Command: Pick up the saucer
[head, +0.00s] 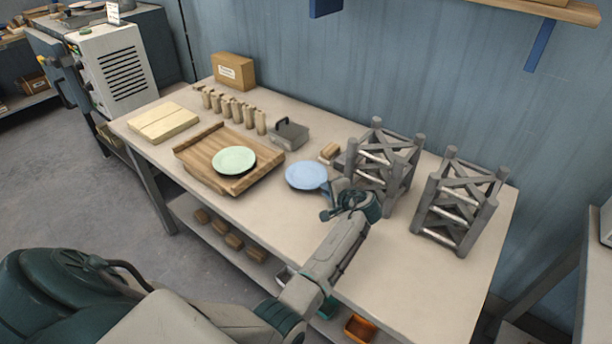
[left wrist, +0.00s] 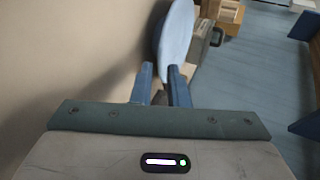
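A light blue saucer (head: 304,176) is near the middle of the workbench, between the wooden board and the grey racks. In the left wrist view the saucer (left wrist: 177,38) appears nearly edge-on. My left gripper (head: 330,190) is at the saucer's right rim. In the wrist view its two fingers (left wrist: 160,88) stand apart. The saucer's near rim reaches between them, closer to the right finger, and I see no clear grip on it. I cannot tell whether the saucer touches the bench. My right gripper is not in view.
A green plate (head: 234,160) lies on a wooden board (head: 199,152). Two grey racks (head: 385,165) stand right of the gripper. A grey metal box (head: 290,135), several wooden pegs (head: 237,108) and a cardboard box (head: 234,70) are behind. The bench front (head: 285,215) is clear.

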